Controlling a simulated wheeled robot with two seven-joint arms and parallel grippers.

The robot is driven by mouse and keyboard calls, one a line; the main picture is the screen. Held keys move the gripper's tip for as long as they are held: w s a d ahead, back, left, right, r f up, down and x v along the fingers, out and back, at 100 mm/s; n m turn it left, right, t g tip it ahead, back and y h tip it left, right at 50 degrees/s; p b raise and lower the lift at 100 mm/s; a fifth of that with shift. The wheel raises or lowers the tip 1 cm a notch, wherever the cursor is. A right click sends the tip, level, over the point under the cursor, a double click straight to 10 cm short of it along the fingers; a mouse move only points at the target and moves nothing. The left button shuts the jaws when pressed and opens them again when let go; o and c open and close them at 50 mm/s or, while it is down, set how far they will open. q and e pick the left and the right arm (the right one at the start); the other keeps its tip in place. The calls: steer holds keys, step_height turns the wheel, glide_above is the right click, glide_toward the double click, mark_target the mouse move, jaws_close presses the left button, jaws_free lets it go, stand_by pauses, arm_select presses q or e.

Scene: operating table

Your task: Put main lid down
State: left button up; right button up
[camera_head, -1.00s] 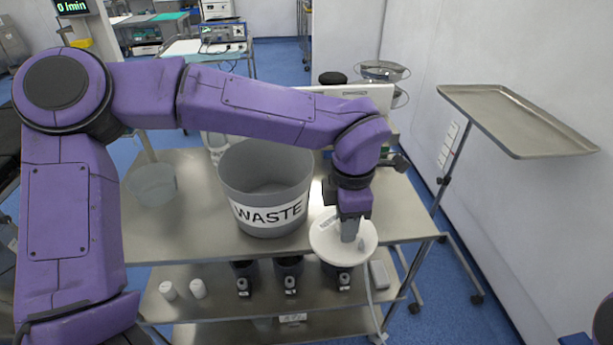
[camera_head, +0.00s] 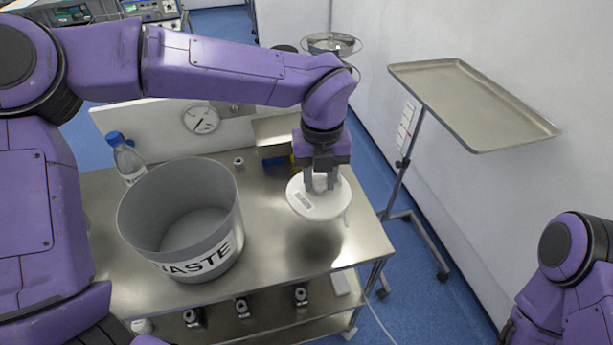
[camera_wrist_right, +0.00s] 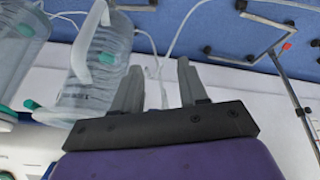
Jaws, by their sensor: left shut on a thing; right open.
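The main lid (camera_head: 327,206) is a round white disc with a small printed label. In the head view it is over the right part of the steel table (camera_head: 270,262), with a dark shadow on the steel below it, so it looks held a little above the top. My left gripper (camera_head: 320,188) points down and is shut on the lid's raised middle. The fingertips are partly hidden by the lid's grip. My right gripper (camera_wrist_right: 157,85) is open and empty in the right wrist view. In the head view only part of my right arm shows, at lower right.
A grey WASTE bin (camera_head: 205,262) stands open left of the lid. A bottle with a blue cap (camera_head: 127,158) and a white panel with a gauge (camera_head: 201,119) are behind it. A steel tray on a stand (camera_head: 470,105) is at right. Clear containers (camera_wrist_right: 92,65) show near my right gripper.

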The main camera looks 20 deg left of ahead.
arm_select(q)
steer(key=w+a+f, duration=0.1)
steer(key=w+f, duration=0.1)
steer(key=w+a+f+p, duration=0.1)
steer(key=f, duration=0.1)
steer(key=w+a+f, duration=0.1)
steer(key=w+f, duration=0.1)
steer(key=shift+w+f+p, duration=0.1)
steer(key=shift+w+p, duration=0.2)
steer(key=shift+p, duration=0.1)
step_height(320, 180, down, 3)
steer(key=shift+w+r+p, duration=0.1)
steer(key=shift+w+p, duration=0.05)
steer(key=shift+p, duration=0.5)
steer(key=shift+f, duration=0.35)
steer(key=o, duration=1.1)
steer(key=shift+f, duration=0.15)
